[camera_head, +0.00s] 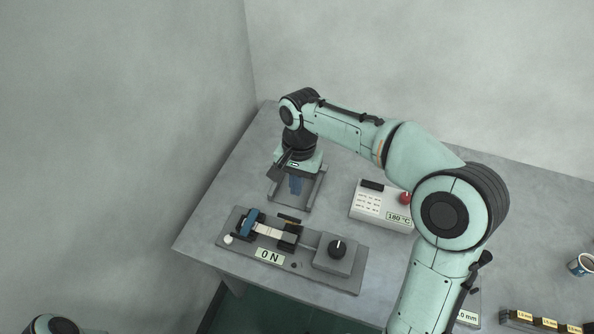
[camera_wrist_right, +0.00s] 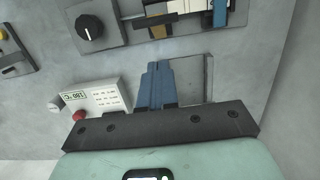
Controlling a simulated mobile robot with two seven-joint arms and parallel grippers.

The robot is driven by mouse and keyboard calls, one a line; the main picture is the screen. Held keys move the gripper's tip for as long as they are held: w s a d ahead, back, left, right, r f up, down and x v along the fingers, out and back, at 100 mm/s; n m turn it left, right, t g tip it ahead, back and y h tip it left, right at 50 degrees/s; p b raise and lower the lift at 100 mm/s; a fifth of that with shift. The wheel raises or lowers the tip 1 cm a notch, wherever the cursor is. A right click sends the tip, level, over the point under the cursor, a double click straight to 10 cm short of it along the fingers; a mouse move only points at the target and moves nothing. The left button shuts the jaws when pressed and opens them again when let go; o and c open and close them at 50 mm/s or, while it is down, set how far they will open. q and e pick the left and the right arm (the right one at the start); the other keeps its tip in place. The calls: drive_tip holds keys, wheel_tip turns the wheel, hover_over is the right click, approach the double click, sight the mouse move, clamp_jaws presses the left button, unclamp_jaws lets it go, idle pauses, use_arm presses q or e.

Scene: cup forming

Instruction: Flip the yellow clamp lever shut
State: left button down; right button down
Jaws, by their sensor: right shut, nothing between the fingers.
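The clamp fixture is a grey base plate (camera_head: 343,282) with a "0 N" display (camera_head: 269,256). My left gripper is out of view.
A knob box (camera_head: 338,254) sits at the fixture's right end. A grey open frame (camera_head: 312,191) lies under my right gripper. A white controller box reading 180 °C (camera_head: 376,206) stands to its right. A mug (camera_head: 580,265) and labelled blocks (camera_head: 535,320) are far right.

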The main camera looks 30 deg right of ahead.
sight(292, 220)
drive_tip(key=shift+s+a+f+b, duration=0.1)
drive_tip(key=shift+s+a+f, duration=0.3)
drive_tip(key=shift+f, duration=0.3)
drive_tip(key=shift+s+a+f+b, duration=0.1)
drive_tip(key=shift+s+a+f, duration=0.2)
drive_tip(key=shift+a+f, duration=0.25)
drive_tip(key=shift+s+a+f+b, duration=0.1)
drive_tip(key=shift+s+a+f, duration=0.25)
drive_tip(key=shift+f, duration=0.45)
